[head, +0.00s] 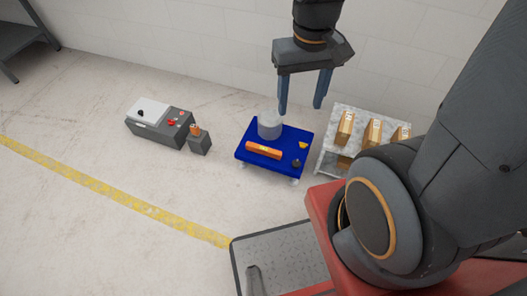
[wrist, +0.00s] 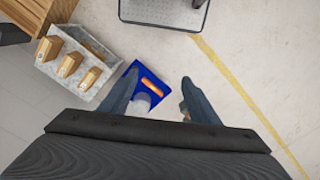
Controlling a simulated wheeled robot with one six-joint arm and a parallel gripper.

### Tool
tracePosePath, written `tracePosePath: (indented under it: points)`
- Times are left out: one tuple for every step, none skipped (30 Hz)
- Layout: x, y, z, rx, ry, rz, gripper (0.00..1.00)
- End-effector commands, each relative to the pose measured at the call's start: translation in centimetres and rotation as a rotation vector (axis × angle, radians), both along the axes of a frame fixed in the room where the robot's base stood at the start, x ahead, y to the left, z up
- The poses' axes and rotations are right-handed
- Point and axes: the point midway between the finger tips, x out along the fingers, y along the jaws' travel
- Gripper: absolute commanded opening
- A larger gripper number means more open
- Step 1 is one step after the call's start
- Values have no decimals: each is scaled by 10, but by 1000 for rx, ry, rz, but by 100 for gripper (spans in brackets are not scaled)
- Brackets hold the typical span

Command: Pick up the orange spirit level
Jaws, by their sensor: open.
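The orange spirit level (head: 264,150) lies on the front left part of a blue-topped cart (head: 260,169), in front of a grey cylinder (head: 270,126). It also shows in the wrist view (wrist: 151,86), on the blue top (wrist: 132,69) between my finger lines. My gripper (head: 302,108) is open and empty, above and behind the cart in the head view. In the wrist view its two fingers (wrist: 158,85) are spread wide, with the cart far below.
A small yellow item (head: 303,145) and a dark round item (head: 296,163) lie on the cart's right side. A shelf with several boxes (head: 345,128) stands to the right. A grey machine (head: 160,123) and small block (head: 199,142) stand left. Floor ahead is clear.

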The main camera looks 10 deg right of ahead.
Motion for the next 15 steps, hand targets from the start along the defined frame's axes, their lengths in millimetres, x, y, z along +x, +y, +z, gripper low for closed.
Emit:
tracePosePath:
  points:
    - [0,0,0,0,0,0,48]
    - [1,-1,-2,-2,-1,2,45]
    - [4,-2,-5,-6,-3,5,45]
    - [8,-4,-9,-12,-6,8,45]
    - [13,-6,-14,-18,-11,13,45]
    - [21,-11,-23,-31,-18,24,45]
    - [28,-15,-31,-43,-24,35,45]
    - [38,-19,-40,-56,-34,46,45]
    - [52,-26,-54,-75,-46,65,45]
    - [63,-31,-66,-89,-57,82,45]
    - [75,-36,-77,-104,-70,98,45]
    - [90,-43,-93,-121,-85,121,45]
    - [102,-47,-104,-133,-98,141,45]
    - [113,-52,-116,-144,-110,158,45]
    - [128,-57,-131,-156,-127,185,45]
